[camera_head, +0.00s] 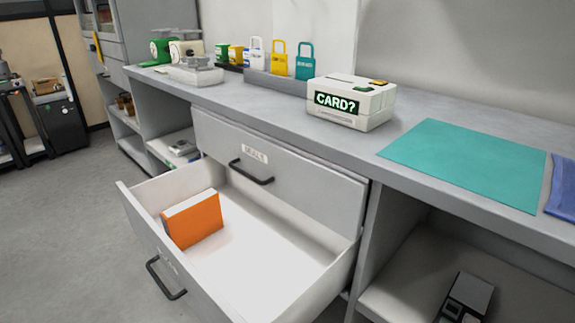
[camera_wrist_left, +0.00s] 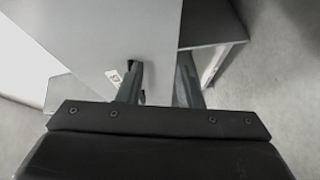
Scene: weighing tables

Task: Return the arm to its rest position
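In the left wrist view my left gripper (camera_wrist_left: 158,82) has its two fingers apart with nothing held between them. A grey panel (camera_wrist_left: 120,35) lies beyond the fingers, with a small white label (camera_wrist_left: 113,77) beside the left finger. Neither arm nor gripper shows in the head view. There, the lower drawer (camera_head: 320,246) stands open with an orange-and-white box (camera_head: 195,222) inside. The upper drawer (camera_head: 300,180) is shut. My right gripper is in neither view.
On the grey counter (camera_head: 250,105) stand a white "CARD?" device (camera_head: 375,108), a scale (camera_head: 195,72), coloured tags (camera_head: 279,58) and a teal mat (camera_head: 470,165). The open drawer juts into the floor space. Clear floor (camera_head: 60,225) lies at left. A shelf (camera_head: 420,270) holds a dark device (camera_head: 466,298).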

